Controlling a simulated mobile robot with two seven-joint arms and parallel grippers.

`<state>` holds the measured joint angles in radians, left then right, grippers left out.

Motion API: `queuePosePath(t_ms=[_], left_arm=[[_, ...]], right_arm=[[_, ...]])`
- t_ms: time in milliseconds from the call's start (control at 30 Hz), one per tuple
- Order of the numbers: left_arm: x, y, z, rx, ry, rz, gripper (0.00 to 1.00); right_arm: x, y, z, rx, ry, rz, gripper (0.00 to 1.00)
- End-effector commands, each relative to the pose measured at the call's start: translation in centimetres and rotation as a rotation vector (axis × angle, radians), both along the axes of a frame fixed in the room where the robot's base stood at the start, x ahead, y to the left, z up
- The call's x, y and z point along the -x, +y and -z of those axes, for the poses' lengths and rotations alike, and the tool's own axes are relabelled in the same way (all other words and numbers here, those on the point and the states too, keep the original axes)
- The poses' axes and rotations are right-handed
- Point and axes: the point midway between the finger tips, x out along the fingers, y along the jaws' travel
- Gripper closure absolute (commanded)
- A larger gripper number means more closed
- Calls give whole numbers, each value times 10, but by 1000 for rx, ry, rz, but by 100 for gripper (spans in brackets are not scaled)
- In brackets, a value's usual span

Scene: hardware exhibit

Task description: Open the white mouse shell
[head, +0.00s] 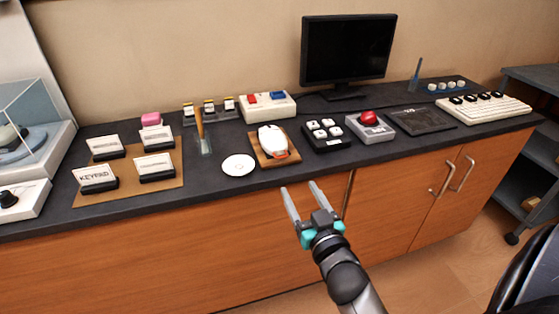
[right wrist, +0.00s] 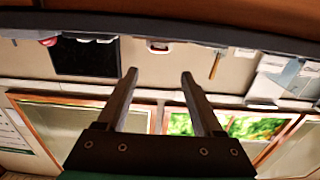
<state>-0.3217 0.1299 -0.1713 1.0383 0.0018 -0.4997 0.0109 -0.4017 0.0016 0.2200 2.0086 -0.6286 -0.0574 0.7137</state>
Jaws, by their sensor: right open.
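The white mouse (head: 271,140) lies on a small wooden board (head: 262,158) on the dark counter, with a red-orange part at its near end. Its shell looks closed, but it is small in the head view. My right gripper (head: 301,190) is open and empty. It is in front of the counter's front edge, below and a little right of the mouse, apart from it. In the right wrist view the two fingers (right wrist: 160,75) are spread with nothing between them. My left gripper is in neither view.
A white disc (head: 238,165) lies left of the board. A black keypad block (head: 326,135) and a red button box (head: 369,126) stand to the right. A brush-like tool (head: 203,132) stands behind left. A monitor (head: 347,50) is at the back. The counter's front strip is clear.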

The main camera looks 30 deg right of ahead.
Motion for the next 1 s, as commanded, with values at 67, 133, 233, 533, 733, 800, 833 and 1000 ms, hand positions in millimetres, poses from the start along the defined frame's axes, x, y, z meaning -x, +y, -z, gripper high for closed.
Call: queuePosePath(t_ms=[67,133,233,533,733,800,833,1000], left_arm=[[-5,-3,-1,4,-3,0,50],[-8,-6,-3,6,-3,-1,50],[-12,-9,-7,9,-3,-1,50],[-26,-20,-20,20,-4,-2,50],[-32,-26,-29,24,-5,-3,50],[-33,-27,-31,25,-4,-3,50],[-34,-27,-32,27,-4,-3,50],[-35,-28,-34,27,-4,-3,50]], right_arm=[[-15,-3,0,2,-4,-2,32],[-27,-6,0,3,-2,-2,32],[-43,-10,1,2,-3,-1,32],[-90,-21,1,1,-2,-2,32],[-111,-26,1,1,1,-1,32],[-115,-27,1,1,1,-1,32],[-117,-28,1,0,1,-1,32],[-120,-28,1,-1,2,-1,32]])
